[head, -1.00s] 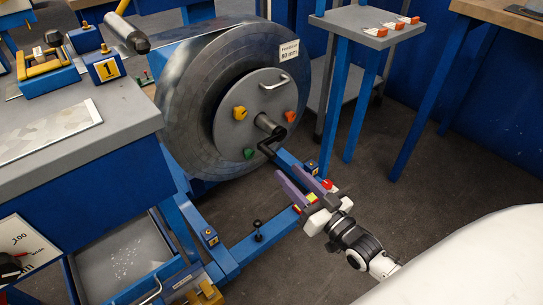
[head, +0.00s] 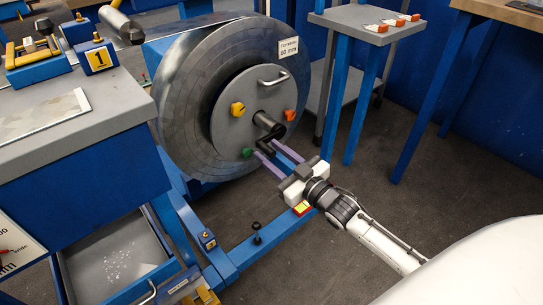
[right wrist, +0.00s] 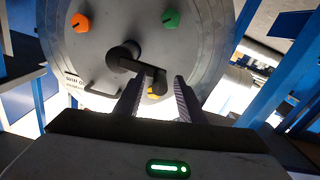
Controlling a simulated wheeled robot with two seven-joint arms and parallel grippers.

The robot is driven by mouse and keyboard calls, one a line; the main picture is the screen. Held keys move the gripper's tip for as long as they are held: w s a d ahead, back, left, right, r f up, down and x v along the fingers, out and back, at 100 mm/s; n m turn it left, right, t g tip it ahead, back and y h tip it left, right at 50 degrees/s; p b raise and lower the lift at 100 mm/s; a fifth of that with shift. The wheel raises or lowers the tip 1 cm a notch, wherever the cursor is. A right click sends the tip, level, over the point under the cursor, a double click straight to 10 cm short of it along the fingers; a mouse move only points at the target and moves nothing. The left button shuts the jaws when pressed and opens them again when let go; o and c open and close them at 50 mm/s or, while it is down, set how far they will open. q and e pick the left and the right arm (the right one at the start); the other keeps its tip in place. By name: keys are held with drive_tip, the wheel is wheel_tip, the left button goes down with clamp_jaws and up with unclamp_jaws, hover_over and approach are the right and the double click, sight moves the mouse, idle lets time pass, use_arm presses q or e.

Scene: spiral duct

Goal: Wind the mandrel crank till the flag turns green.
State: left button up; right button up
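The mandrel (head: 232,132) is a grey round plate on a large dark disc, with a black crank (head: 268,133) on its hub. The crank's arm and handle also show in the right wrist view (right wrist: 141,68). My right gripper (head: 266,150) has two purple fingers pointing at the crank handle. In the right wrist view my right gripper (right wrist: 157,82) is open, with the dark handle end between or just beyond its fingertips; contact cannot be told. A small red and yellow piece (head: 302,208) shows below the gripper; I cannot tell whether it is the flag. My left gripper is not in view.
Yellow, orange and green knobs and a bar handle (head: 273,81) stick out of the plate around the crank. A blue floor frame (head: 262,241) runs below. A grey workbench (head: 75,135) stands left, a small stand (head: 350,22) behind right. The floor at right is clear.

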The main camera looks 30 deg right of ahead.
drive_tip(key=shift+w, duration=0.1)
